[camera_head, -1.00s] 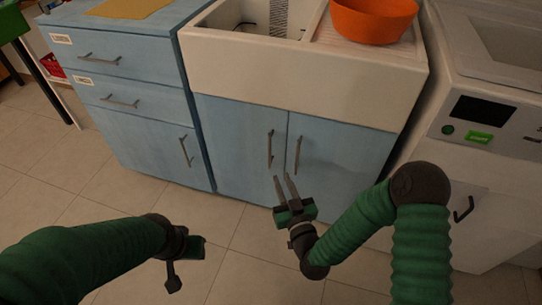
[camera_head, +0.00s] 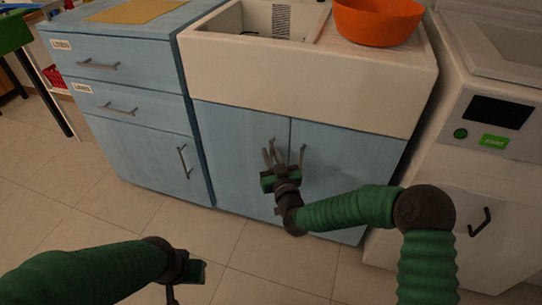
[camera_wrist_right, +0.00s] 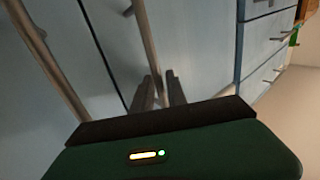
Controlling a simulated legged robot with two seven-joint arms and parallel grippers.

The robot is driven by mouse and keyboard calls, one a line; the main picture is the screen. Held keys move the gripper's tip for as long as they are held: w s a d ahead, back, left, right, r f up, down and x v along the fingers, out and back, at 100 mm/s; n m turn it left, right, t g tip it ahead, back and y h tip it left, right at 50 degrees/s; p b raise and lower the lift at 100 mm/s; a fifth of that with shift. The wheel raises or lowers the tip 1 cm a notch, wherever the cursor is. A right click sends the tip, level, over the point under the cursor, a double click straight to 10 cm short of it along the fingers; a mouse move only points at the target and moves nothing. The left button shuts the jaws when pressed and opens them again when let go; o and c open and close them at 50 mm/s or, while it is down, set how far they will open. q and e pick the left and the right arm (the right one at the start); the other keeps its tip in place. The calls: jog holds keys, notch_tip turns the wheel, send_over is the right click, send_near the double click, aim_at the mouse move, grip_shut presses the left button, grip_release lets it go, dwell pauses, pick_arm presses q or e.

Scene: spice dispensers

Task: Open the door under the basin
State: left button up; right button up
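Two blue doors sit under the white basin: the left door (camera_head: 235,150) and the right door (camera_head: 345,170). Both look closed, with a dark seam between them. The left door's grey handle (camera_head: 272,148) is at my right gripper (camera_head: 270,156), whose fingers are apart. In the right wrist view this handle (camera_wrist_right: 150,45) runs down between the two dark fingertips (camera_wrist_right: 160,92); I cannot tell whether they touch it. The right door's handle (camera_head: 302,156) is just right of the gripper and shows at the left of the wrist view (camera_wrist_right: 45,60). My left gripper (camera_head: 194,272) is low over the floor, its fingers unclear.
A blue drawer cabinet (camera_head: 140,140) with handles stands left of the basin (camera_head: 310,80). A white appliance (camera_head: 480,180) with a green button stands right. An orange bowl (camera_head: 375,22) sits on the basin's top. The tiled floor (camera_head: 110,215) in front is clear.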

grip_shut()
dwell(1.1)
